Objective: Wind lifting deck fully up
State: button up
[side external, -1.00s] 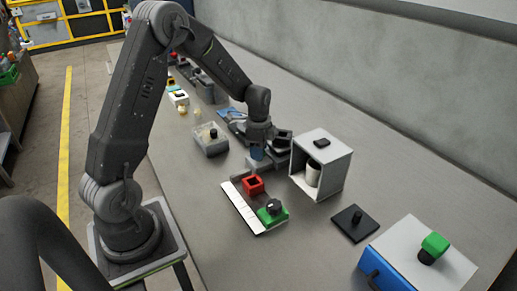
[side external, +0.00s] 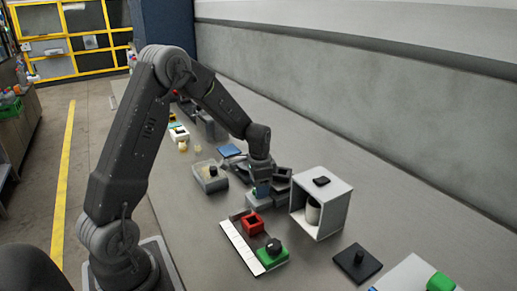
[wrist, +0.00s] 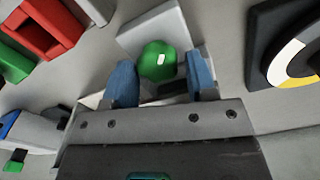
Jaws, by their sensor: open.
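In the wrist view a round green knob (wrist: 158,60) with a small white mark sits on a pale grey block (wrist: 163,28). My gripper (wrist: 162,82) is open, with one blue fingertip on each side of the knob. Gaps show between the fingertips and the knob, so they look apart from it. In the side external view my gripper (side external: 262,187) points down over a low grey block (side external: 259,201), and its fingers mostly hide the knob. I cannot tell for sure which part is the lifting deck or how high it stands.
Near the gripper stand a white open-fronted box (side external: 341,210) with a pale cylinder, a tray holding a red block (side external: 253,225) and a green block (side external: 272,256), and a clear bin (side external: 211,180). Bare table lies along the wall.

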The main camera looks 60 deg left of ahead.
jog(key=n, duration=0.3)
jog(key=shift+s+n, duration=0.1)
jog(key=shift+n, duration=0.3)
jog(key=n, duration=0.4)
notch_tip(320, 180, up, 14)
jog(key=shift+f+n, duration=0.2)
jog(key=shift+n, duration=0.1)
jog(key=shift+o, duration=0.5)
jog(key=shift+o, duration=0.8)
jog(key=m, duration=0.3)
jog(key=shift+m, duration=0.4)
notch_tip(320, 180, down, 14)
jog(key=shift+r, duration=0.1)
